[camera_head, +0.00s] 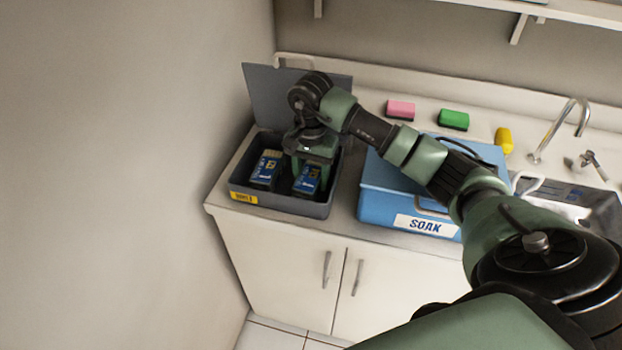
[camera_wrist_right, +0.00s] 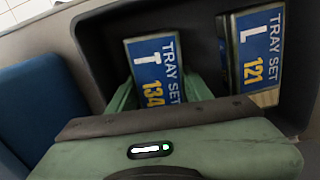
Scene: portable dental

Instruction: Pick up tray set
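A tray set marked T 134 (camera_wrist_right: 153,70), a dark box with a blue label, stands in an open grey bin (camera_head: 280,203); it also shows in the head view (camera_head: 307,180). My right gripper (camera_head: 310,172) reaches down into the bin, with its green fingers on either side of this tray set. Whether the fingers press on it or leave a gap, I cannot tell. A second tray set, marked L 121 (camera_wrist_right: 256,50), stands beside it in the bin and shows left of my gripper in the head view (camera_head: 265,168). My left gripper is not in view.
The grey bin's lid (camera_head: 285,90) stands open behind it, close to the left wall. A closed blue box labelled SOAK (camera_head: 380,200) sits right of the bin, under my right arm. Pink (camera_head: 401,110) and green (camera_head: 453,120) sponges, a yellow item (camera_head: 503,140) and a sink lie further right.

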